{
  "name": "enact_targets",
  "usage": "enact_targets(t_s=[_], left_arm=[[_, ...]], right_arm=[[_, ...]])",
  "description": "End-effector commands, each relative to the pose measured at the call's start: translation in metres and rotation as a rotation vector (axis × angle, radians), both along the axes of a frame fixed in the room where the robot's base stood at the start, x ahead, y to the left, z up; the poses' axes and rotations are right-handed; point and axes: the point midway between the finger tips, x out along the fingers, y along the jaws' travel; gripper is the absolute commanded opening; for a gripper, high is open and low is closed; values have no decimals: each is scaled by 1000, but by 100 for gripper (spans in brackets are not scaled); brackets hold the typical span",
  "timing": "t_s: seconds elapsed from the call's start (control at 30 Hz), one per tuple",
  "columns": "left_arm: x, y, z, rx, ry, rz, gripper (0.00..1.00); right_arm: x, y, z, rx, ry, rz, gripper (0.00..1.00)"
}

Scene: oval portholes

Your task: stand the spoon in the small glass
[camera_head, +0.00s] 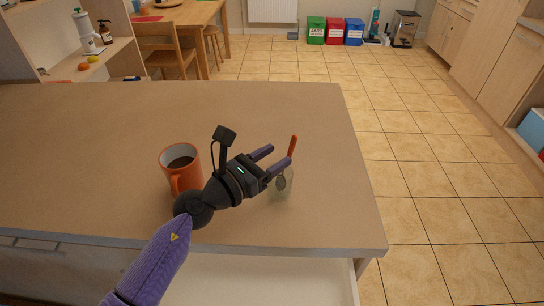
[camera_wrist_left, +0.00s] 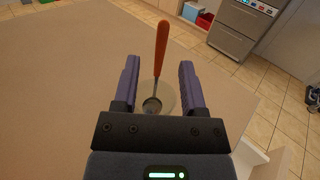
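The spoon has an orange handle (camera_head: 293,146) and a metal bowl at its lower end. It stands handle up, slightly tilted, with its bowl inside the small, pale, see-through glass (camera_head: 285,190) near the counter's right end. My left gripper (camera_head: 271,159) is open just left of and above the glass. In the left wrist view the spoon (camera_wrist_left: 161,48) shows between the two spread purple fingers (camera_wrist_left: 158,85), touching neither that I can see. The glass's faint outline (camera_wrist_left: 168,96) shows there too, partly hidden by the gripper. My right gripper is not in view.
An orange mug (camera_head: 180,163) with dark liquid stands left of my left gripper, close to its wrist. The brown counter (camera_head: 90,150) is clear to the left and behind. Its right edge lies beyond the glass. An open drawer (camera_head: 260,278) shows below the front edge.

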Motion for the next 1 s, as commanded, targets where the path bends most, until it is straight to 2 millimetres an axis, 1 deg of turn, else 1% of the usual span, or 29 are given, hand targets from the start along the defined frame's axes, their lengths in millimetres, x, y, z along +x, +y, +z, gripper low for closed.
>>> enact_targets(t_s=[0.17, 0.27, 0.33, 0.5, 0.63, 0.77, 1.0], left_arm=[[0, 0, 0, 0, 0, 0, 54], [-6, 8, -1, 2, 2, 2, 54], [-18, 18, 0, 4, 1, 0, 54], [-49, 50, -3, 4, 3, 0, 54], [-64, 66, -3, 2, 2, 1, 54], [-70, 71, -1, 1, 1, 0, 54], [-69, 71, 0, 0, 0, 0, 54]], right_arm=[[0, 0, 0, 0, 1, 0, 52], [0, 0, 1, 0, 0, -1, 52], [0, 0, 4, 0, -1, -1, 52], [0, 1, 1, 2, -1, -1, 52], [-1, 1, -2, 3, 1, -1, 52], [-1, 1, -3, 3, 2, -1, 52], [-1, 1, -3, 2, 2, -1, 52]])
